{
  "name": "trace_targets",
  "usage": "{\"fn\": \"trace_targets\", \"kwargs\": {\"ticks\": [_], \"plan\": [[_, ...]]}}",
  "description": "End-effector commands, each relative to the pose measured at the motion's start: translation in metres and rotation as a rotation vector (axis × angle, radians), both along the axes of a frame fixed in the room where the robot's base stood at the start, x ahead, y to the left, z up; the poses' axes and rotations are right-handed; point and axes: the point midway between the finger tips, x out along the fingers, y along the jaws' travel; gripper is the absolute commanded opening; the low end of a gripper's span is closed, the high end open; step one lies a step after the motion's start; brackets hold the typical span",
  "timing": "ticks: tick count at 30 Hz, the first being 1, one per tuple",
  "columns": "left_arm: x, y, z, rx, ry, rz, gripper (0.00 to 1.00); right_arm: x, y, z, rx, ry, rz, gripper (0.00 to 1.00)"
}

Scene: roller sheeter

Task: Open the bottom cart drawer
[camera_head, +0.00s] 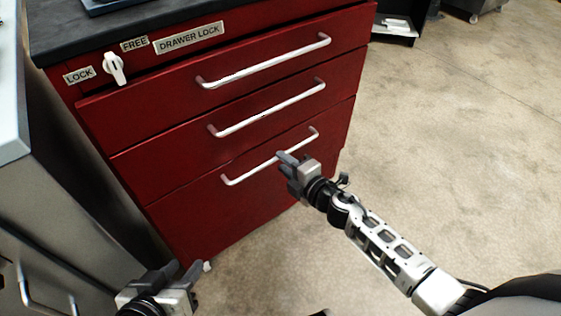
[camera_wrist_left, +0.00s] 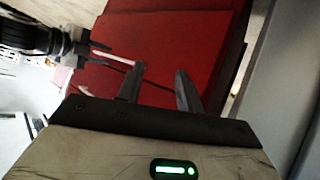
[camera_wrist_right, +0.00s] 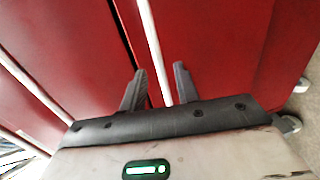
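The red cart's bottom drawer (camera_head: 250,205) looks flush, with a pale bar handle (camera_head: 235,178) across its upper part. My right gripper (camera_head: 287,160) is at the right half of this handle. In the right wrist view the handle (camera_wrist_right: 151,40) runs between the two separated fingertips (camera_wrist_right: 160,75), with a gap visible beside it. My left gripper (camera_head: 178,274) is low in front of the cart's lower left corner. Its fingers (camera_wrist_left: 160,75) are apart and empty, facing the red front. The white drawer-lock knob (camera_head: 114,68) sits between the LOCK and FREE labels.
Two more drawers with bar handles (camera_head: 265,62) (camera_head: 268,108) are above, under a dark worktop (camera_head: 160,22). A grey cabinet (camera_head: 65,200) stands close on the left. The concrete floor (camera_head: 440,130) to the right is open.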

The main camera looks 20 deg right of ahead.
Motion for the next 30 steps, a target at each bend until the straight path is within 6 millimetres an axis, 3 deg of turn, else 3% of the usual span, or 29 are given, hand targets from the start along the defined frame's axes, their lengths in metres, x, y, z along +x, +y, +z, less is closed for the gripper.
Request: {"fn": "trace_targets", "kwargs": {"ticks": [6,16,19,20,30], "plan": [[0.002,-0.002,0.002,-0.011,-0.025,0.001,0.36,0.020,0.007,-0.005,0.001,-0.001,0.000,0.31],[0.000,-0.004,0.006,-0.018,-0.035,-0.005,0.36,0.022,0.008,-0.005,0.001,0.000,0.000,0.31],[-0.001,-0.004,0.005,-0.017,-0.031,-0.005,0.36,0.022,0.008,-0.005,0.001,0.000,0.000,0.03],[-0.002,-0.004,0.005,-0.017,-0.030,-0.005,0.36,0.022,0.008,-0.005,0.001,0.000,0.000,0.00],[-0.002,-0.003,0.003,-0.012,-0.021,-0.005,0.36,0.016,0.011,-0.005,-0.001,0.001,0.011,0.00]]}}
